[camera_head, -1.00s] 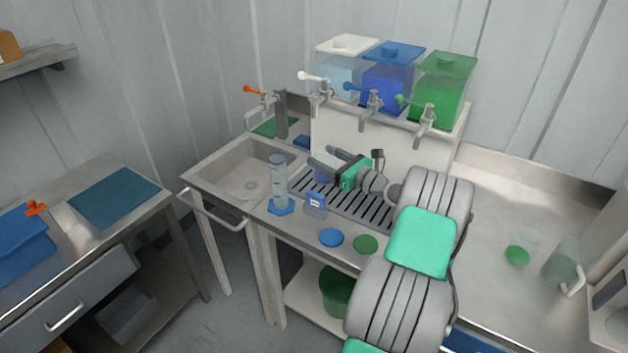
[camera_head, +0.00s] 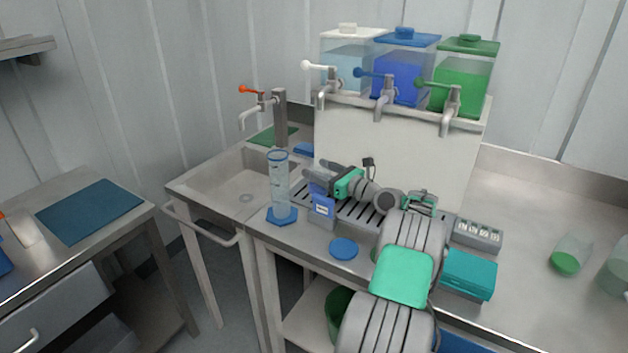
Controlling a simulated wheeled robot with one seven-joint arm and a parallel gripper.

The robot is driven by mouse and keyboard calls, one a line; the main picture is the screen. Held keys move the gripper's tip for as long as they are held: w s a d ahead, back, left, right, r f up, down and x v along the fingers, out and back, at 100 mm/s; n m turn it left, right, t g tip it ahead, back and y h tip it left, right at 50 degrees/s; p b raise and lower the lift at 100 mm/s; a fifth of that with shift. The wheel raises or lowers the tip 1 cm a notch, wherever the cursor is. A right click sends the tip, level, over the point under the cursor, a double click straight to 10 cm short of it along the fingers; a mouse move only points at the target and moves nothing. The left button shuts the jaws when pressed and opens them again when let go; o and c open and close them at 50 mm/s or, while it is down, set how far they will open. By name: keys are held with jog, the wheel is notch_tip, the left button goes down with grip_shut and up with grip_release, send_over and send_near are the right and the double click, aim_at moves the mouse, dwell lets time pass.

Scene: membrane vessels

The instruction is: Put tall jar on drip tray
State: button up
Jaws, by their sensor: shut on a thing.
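My gripper (camera_head: 318,178) is shut at the left part of the slatted drip tray (camera_head: 372,218), below the taps. A blue thing (camera_head: 320,190) shows at its fingers. It is mostly hidden by the fingers and by a labelled blue box (camera_head: 322,209) in front. I cannot tell if it is the tall jar, or if it touches the tray. A tall clear cylinder (camera_head: 279,185) with a blue rim and blue six-sided base stands upright left of my gripper, apart from it. My arm covers the tray's right part.
White, blue and green tanks (camera_head: 466,85) with taps (camera_head: 452,105) stand above the tray. A sink (camera_head: 235,185) lies left. A blue disc (camera_head: 343,248) lies in front. A teal box (camera_head: 468,274), grey rack (camera_head: 478,235) and glass with green (camera_head: 568,256) stand right.

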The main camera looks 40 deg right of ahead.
aim_at(326, 172)
jog(key=shift+d+r, duration=0.1)
jog(key=shift+r, duration=0.1)
jog(key=o, duration=1.4)
jog(key=shift+f, duration=0.2)
jog(key=shift+o, duration=0.2)
jog(key=shift+s+r+p, duration=0.2)
jog(key=shift+r+p, duration=0.05)
jog(key=shift+p, duration=0.05)
jog(key=s+p, duration=0.1)
jog(key=s, duration=0.3)
jog(key=s+d+p, duration=0.1)
jog(key=s, duration=0.1)
jog(key=shift+s+p, duration=0.2)
jog(key=shift+p, duration=0.1)
jog(key=shift+s+f, duration=0.1)
jog(key=shift+s, duration=0.25)
